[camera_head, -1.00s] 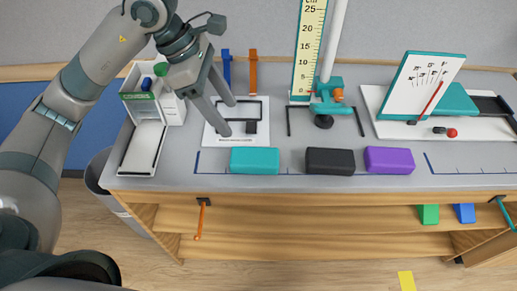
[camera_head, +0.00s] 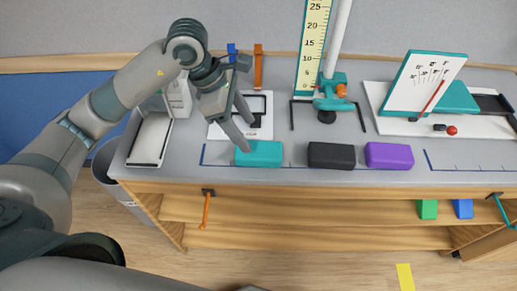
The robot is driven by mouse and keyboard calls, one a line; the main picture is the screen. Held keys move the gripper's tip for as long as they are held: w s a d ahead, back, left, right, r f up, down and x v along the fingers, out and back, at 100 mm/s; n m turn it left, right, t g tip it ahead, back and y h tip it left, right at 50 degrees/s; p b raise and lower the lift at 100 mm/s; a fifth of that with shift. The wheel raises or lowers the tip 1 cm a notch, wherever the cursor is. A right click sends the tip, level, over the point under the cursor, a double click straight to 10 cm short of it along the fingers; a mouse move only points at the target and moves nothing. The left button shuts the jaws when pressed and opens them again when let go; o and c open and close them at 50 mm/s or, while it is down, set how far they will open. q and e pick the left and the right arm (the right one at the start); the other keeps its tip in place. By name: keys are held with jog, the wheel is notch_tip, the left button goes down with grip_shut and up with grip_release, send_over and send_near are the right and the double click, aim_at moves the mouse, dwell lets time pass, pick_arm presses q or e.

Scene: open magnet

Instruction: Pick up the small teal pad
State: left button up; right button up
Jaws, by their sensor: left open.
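The teal pad (camera_head: 261,154) is a small rounded block lying on the grey bench top near its front edge, at the left end of a row of three. My left gripper (camera_head: 244,134) is open and empty, pointing down just behind and above the pad's left end. Its nearer fingertip overlaps the pad's upper left corner in the picture; I cannot tell whether it touches. My right gripper is not in view.
A black block (camera_head: 331,156) and a purple block (camera_head: 389,156) lie right of the pad. A stand with a yellow scale (camera_head: 313,50) rises behind. A white dial board (camera_head: 424,83) is at right. A white tray (camera_head: 150,140) lies left.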

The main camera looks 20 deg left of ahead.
aim_at(258, 149)
pick_arm(q)
jog(key=p+x, duration=0.1)
jog(key=x, duration=0.2)
jog(key=shift+d+f, duration=0.15)
jog(key=shift+f, duration=0.1)
jog(key=shift+d+f, duration=0.1)
jog(key=shift+f, duration=0.3)
jog(key=shift+w+d+f+p, duration=0.1)
jog(key=shift+d+f+p, duration=0.05)
jog(key=shift+f+p, duration=0.35)
jog(key=p+x, duration=0.2)
jog(key=x, duration=0.1)
jog(key=shift+w+f, duration=0.15)
jog(key=shift+f, duration=0.15)
jog(key=shift+d+f, duration=0.15)
jog(key=shift+f, duration=0.15)
jog(key=shift+c, duration=0.6)
jog(key=c, duration=0.7)
